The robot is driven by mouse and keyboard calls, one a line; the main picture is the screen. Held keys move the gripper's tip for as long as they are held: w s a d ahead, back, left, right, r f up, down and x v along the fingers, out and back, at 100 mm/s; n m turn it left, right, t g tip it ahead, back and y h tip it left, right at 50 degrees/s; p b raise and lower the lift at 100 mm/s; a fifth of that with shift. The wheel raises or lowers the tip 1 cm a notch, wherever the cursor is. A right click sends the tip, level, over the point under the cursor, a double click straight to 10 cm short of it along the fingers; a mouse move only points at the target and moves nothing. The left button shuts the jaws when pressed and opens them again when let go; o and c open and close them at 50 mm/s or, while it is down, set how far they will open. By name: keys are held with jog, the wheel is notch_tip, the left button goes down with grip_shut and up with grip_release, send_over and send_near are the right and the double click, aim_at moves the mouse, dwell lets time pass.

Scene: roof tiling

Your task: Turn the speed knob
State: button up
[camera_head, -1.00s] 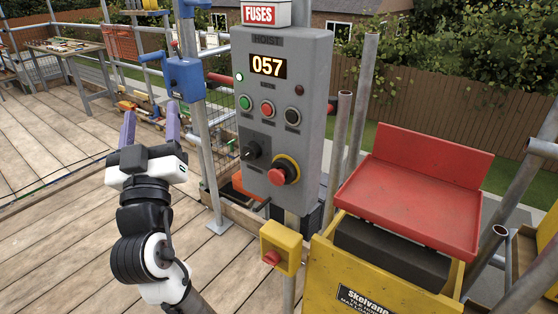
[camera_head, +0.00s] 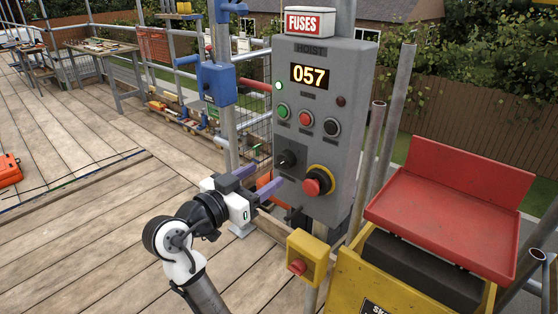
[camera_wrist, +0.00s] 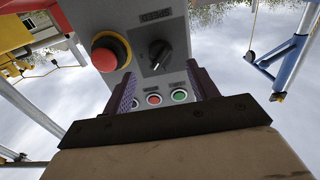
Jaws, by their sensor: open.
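The grey hoist panel (camera_head: 325,100) stands on a post, its display reading 057. The black speed knob (camera_head: 287,159) sits low on the panel's left, left of the red emergency button (camera_head: 313,186) with its yellow collar. My gripper (camera_head: 272,181) is open and empty, its purple fingers pointing at the panel just left of and below the knob. The wrist view appears upside down; the knob (camera_wrist: 160,54) shows there beyond and between the fingers of my gripper (camera_wrist: 165,88), beside the red button (camera_wrist: 106,55). The fingers look apart from the knob.
Green, red and black push buttons (camera_head: 305,119) sit above the knob. A yellow box with a red button (camera_head: 305,258) hangs below the panel. A red tray (camera_head: 450,200) on a yellow machine stands at right. A blue clamp box (camera_head: 216,83) is on the pole at left.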

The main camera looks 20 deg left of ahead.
aim_at(279, 165)
jog(key=p+x, duration=0.1)
jog(key=x, duration=0.5)
jog(key=shift+w, duration=0.25)
jog(key=c, duration=1)
